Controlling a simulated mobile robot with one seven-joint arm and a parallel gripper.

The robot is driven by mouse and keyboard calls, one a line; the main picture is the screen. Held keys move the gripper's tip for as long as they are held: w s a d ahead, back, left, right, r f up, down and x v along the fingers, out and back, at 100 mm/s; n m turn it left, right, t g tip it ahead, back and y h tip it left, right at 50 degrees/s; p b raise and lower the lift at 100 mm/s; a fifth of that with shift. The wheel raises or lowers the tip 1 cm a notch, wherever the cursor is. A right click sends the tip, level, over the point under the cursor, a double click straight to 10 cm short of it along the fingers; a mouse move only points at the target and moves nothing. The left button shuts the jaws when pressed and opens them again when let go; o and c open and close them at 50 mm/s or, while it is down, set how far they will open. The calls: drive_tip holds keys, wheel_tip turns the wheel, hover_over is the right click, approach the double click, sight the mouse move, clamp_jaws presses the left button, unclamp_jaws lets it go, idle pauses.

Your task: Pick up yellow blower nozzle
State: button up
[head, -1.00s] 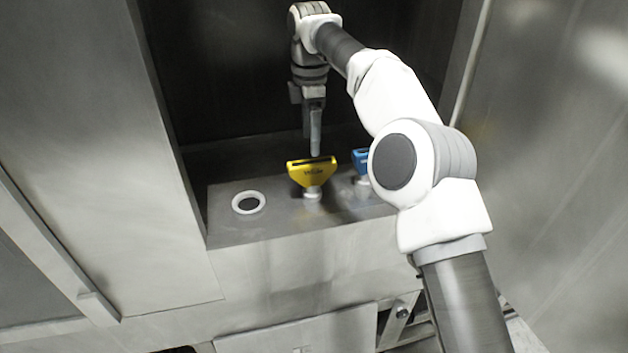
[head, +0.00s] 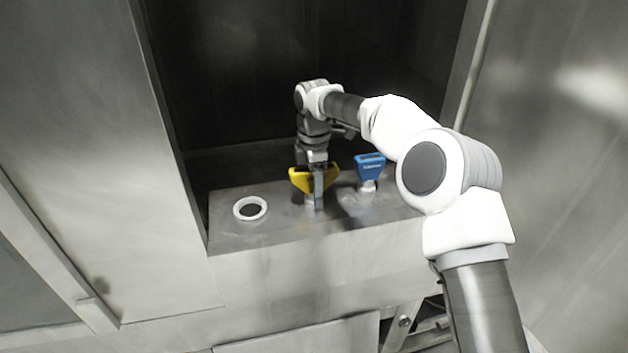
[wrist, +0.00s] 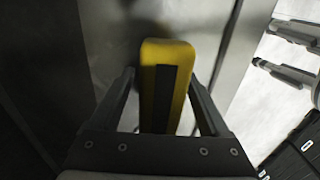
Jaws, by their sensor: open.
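The yellow blower nozzle (head: 299,179) stands upright on the grey metal ledge, its lower part partly hidden by my gripper in the head view. In the wrist view the yellow nozzle (wrist: 180,85), with a dark slot along its top, lies between the two fingers. My gripper (head: 318,190) points down at the nozzle. In the wrist view my gripper (wrist: 162,80) is open, with a finger on each side of the nozzle and visible gaps between. I cannot tell whether either finger touches it.
A blue nozzle (head: 370,168) stands on the ledge (head: 275,232) just right of the yellow one. A white ring around a dark hole (head: 250,208) lies to the left. Metal walls flank the recess on both sides.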

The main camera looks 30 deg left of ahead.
clamp_jaws()
idle(0.4)
